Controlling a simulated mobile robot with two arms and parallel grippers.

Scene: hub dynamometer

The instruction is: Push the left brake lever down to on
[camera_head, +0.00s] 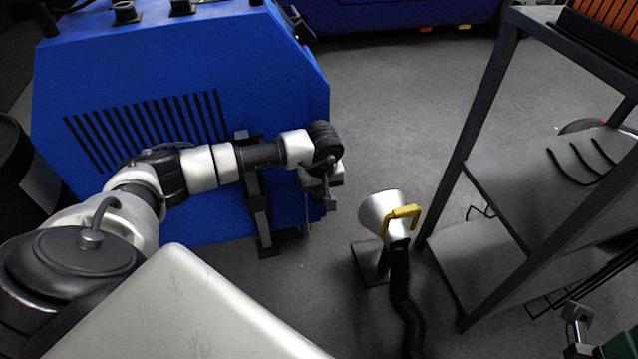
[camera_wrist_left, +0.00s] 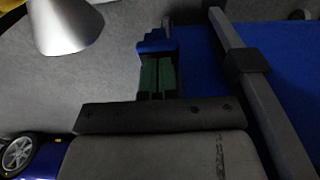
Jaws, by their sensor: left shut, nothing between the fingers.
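The blue dynamometer cabinet (camera_head: 285,90) with dark vent slots fills the upper left of the head view. A grey bar with a dark block (camera_head: 257,205) stands against its near side; I cannot tell for sure whether it is the left brake lever. A similar grey bar (camera_wrist_left: 285,135) with a black block runs down the right of the left wrist view. My left gripper (camera_head: 328,188) is at the cabinet's right edge, to the right of the bar and apart from it. Its green-padded fingers (camera_wrist_left: 157,75) are shut and empty.
A silver cone nozzle (camera_head: 378,208) with a yellow handle and black hose stands right of my left gripper; it also shows in the left wrist view (camera_wrist_left: 62,25). A dark shelf rack (camera_head: 490,110) stands at the right. Grey floor (camera_head: 400,110) is open between cabinet and rack.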

